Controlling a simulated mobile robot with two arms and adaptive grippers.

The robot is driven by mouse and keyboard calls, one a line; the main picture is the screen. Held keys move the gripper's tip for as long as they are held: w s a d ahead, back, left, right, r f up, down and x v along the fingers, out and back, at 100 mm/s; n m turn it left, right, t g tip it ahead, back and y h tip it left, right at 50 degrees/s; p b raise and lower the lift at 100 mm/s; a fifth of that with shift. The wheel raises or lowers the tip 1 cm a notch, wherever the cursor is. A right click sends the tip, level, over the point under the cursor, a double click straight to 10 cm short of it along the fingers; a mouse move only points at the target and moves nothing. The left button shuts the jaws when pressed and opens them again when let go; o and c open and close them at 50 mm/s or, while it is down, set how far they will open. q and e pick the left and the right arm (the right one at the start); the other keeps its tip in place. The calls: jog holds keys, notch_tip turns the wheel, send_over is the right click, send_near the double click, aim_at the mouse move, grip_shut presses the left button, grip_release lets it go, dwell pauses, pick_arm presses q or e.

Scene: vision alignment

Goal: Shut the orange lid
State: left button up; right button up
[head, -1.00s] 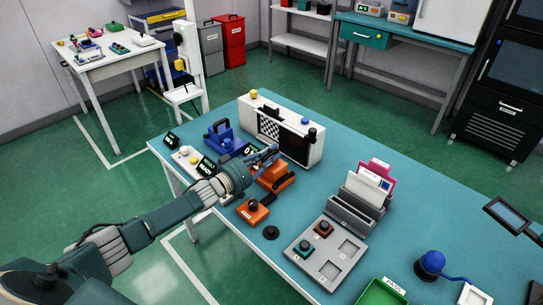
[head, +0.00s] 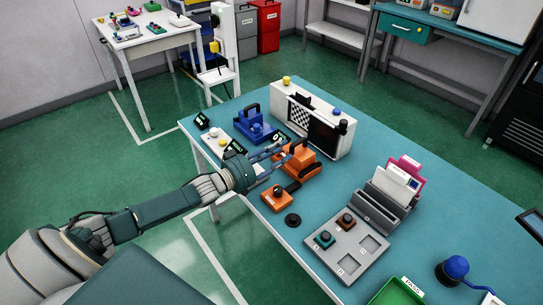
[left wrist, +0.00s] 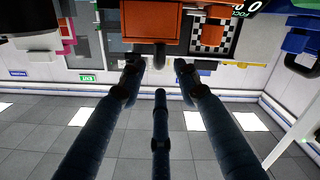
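The orange box (head: 306,164) with its orange lid stands on the teal table, in front of the white panel unit. The gripper partly hides it, and I cannot tell the lid's exact angle. In the left wrist view an orange face (left wrist: 150,22) fills the top middle, with a dark knob-like part below it. My left gripper (head: 280,152) is just left of the orange box in the head view, with its fingers pointing at it. In the left wrist view its fingers (left wrist: 158,75) are spread, with nothing between them. My right gripper is not in view.
A blue box with a handle (head: 255,127) stands behind my left gripper. An orange block with a black knob (head: 276,199) lies in front. The white panel unit (head: 337,143) is behind the orange box. A grey tray (head: 347,268) and file rack (head: 381,213) stand to the right.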

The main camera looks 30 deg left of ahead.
pick_arm(q)
jog(key=v, duration=0.3)
jog(key=shift+s+a, duration=0.1)
jog(key=shift+s, duration=0.2)
dwell(0.3)
